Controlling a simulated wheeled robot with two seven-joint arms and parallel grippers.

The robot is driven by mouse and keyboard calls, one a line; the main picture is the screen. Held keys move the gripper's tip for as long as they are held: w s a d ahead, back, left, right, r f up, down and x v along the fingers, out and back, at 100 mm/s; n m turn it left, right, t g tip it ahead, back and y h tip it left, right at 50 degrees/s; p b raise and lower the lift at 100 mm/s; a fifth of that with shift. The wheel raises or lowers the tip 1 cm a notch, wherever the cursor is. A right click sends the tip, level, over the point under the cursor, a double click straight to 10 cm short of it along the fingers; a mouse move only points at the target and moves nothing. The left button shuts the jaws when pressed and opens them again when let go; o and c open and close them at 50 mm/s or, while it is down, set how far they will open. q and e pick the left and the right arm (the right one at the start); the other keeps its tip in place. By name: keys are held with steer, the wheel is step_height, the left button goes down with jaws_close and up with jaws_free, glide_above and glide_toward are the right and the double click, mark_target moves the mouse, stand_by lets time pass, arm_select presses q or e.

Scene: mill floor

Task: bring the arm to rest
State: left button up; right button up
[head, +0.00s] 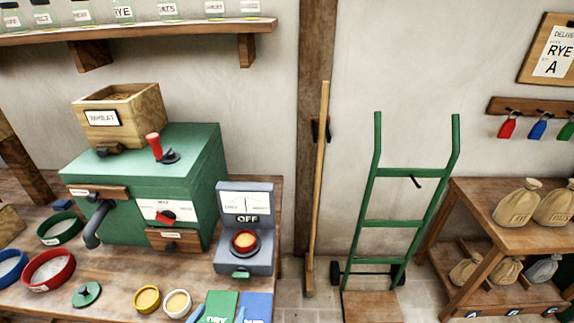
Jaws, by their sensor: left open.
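My left gripper (220,313) shows only as small light-blue tips at the bottom edge of the head view. It is open, with its tips apart over the front of the workbench (115,300). Between and behind the tips lie a green card (220,300) and a blue card (257,304), both cut off by the picture edge. I see nothing held between the tips. The rest of the left arm is out of the picture. My right gripper is not in view.
A green mill (130,205) with a wheat hopper (120,115) and a grey switch box (245,205) reading OFF stand behind the gripper. Bowls, including a red one (48,270), lie left. A green hand truck (392,223) and a shelf of sacks (500,240) stand right.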

arm_select(q)
steer(key=s+f+m+g+b, duration=0.15)
steer(key=s+f, duration=0.25)
steer(key=f, duration=0.6)
steer(key=s+f+g+p, duration=0.1)
steer(key=s+f+g, duration=0.25)
steer(key=f, duration=0.65)
steer(key=s+a+f+g, duration=0.2)
steer(key=s+f, duration=0.4)
steer(key=s, duration=0.4)
steer(key=s+a+f+g+b, duration=0.1)
steer(key=s+a+f+g, duration=0.1)
steer(key=s+f, duration=0.5)
steer(key=s+g, duration=0.1)
steer(key=s, duration=0.3)
steer(key=shift+a, duration=0.35)
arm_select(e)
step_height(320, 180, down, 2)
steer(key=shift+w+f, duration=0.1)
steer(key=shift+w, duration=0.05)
arm_select(q)
steer(key=shift+f+m, duration=0.1)
steer(key=shift+m, duration=0.15)
